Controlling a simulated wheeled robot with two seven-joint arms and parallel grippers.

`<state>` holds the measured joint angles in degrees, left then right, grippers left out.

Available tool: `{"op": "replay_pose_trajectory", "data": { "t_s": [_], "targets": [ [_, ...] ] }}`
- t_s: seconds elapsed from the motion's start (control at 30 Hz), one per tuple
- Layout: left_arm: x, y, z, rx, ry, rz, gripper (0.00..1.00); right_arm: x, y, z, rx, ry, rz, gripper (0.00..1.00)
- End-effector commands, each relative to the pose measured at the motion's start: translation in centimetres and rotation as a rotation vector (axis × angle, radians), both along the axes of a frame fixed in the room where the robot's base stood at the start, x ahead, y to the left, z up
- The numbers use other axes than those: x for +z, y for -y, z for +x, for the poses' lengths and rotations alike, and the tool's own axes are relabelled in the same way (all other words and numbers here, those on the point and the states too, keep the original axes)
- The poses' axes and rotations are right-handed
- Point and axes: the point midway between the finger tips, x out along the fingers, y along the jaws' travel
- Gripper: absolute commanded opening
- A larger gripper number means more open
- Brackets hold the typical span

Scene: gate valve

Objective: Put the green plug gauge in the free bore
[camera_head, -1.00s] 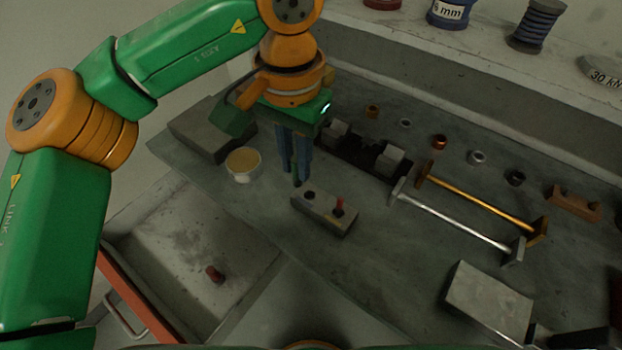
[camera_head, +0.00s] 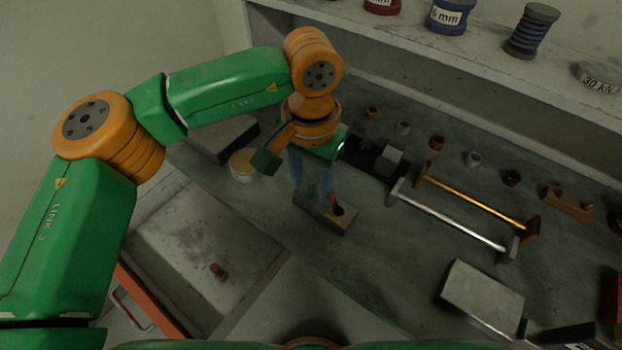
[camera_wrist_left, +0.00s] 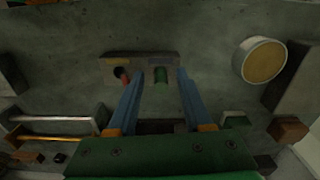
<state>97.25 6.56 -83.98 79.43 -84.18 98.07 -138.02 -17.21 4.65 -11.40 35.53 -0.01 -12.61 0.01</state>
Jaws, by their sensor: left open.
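The gauge block (camera_head: 343,224) is a small grey block lying on the bench; it also shows in the wrist view (camera_wrist_left: 110,78). The green plug gauge (camera_wrist_left: 160,75) stands at one bore of the block, and in the head view (camera_head: 312,190) it shows between the fingers. How deep it sits is hard to tell. My right gripper is not in view.
A round tub (camera_head: 243,165) stands left of the block. A silver bar (camera_head: 450,222) and a brass bar (camera_head: 475,200) lie to the right, with small rings behind. A red piece (camera_head: 217,270) lies in the open drawer (camera_head: 180,235). Bench in front of the block is clear.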

Motion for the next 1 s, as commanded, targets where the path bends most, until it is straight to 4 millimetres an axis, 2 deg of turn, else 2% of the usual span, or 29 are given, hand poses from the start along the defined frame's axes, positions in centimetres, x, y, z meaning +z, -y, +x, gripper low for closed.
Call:
{"op": "replay_pose_trajectory", "data": {
  "t_s": [0.17,0.4,0.53,0.67,1.0],
  "targets": [
    [2.3,0.1,0.1,0.000,0.004,-0.003,0.50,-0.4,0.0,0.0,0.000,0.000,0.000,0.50],
    [8.3,0.1,0.0,0.000,0.003,-0.002,0.50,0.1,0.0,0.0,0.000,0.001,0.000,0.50],
    [11.0,0.1,0.0,0.000,0.003,-0.002,0.50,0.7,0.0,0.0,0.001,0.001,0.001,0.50],
    [11.9,0.0,0.0,0.000,0.001,-0.001,0.50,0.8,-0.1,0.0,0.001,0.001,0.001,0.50],
    [11.9,0.0,0.0,-0.001,0.001,-0.001,0.50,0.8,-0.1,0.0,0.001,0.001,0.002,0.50]
  ]
}}
